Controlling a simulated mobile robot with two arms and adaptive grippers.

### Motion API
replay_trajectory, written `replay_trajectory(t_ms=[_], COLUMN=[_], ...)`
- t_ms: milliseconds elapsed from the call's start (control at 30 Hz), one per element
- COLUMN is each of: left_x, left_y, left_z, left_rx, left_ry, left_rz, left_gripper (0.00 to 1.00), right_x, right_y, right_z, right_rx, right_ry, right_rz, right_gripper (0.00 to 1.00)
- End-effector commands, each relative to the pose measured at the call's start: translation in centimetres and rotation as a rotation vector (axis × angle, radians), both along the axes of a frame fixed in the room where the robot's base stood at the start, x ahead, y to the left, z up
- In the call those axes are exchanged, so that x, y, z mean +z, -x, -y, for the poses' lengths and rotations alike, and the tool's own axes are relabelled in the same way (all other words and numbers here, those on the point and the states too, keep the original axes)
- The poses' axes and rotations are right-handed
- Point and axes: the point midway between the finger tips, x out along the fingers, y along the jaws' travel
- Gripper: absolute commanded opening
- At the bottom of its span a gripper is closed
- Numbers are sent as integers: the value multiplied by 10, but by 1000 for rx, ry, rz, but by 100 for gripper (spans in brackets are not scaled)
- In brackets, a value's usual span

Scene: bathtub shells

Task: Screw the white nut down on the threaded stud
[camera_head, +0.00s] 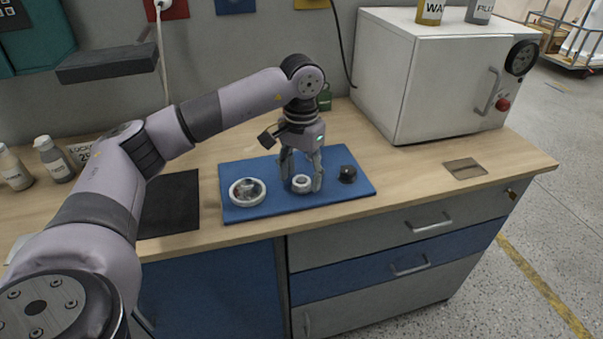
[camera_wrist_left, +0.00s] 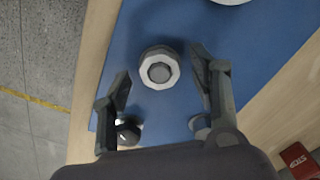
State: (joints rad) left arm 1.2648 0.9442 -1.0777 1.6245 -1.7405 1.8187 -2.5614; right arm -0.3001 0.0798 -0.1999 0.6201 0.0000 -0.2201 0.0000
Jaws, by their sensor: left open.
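The white nut (camera_head: 301,188) sits on the blue mat area in the head view, between the fingers of my left gripper (camera_head: 302,181). In the left wrist view the nut (camera_wrist_left: 147,79) is a faceted white ring. The round grey top of the threaded stud (camera_wrist_left: 159,72) shows in its middle, so the nut is around the stud; how far down it sits I cannot tell. My left gripper (camera_wrist_left: 160,63) is open, pointing down, one finger on each side of the nut with visible gaps. My right gripper is not in view.
The blue mat (camera_head: 262,211) also holds a white-rimmed round dish (camera_head: 247,192) to the left and a dark knob (camera_head: 348,174) to the right. A large white cabinet (camera_head: 425,85) stands behind right. Bottles (camera_head: 53,160) stand far left.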

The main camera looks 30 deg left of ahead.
Motion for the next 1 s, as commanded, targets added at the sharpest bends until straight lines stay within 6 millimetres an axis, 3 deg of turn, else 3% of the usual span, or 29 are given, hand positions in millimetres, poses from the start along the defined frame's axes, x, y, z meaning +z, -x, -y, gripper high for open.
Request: replay_trajectory(t_ms=[267,633,800,1000], left_x=[13,93,111,119], left_y=[-1,-1,-1,0], left_z=[0,1,0,0], left_rx=[1,-1,0,0], left_ry=[0,1,-1,-1], left_rz=[2,4,2,0], left_gripper=[55,55,55,55], right_x=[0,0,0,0], right_y=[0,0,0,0], right_z=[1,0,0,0], right_rx=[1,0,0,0], right_ry=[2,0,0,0], right_rz=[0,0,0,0], right_gripper=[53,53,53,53])
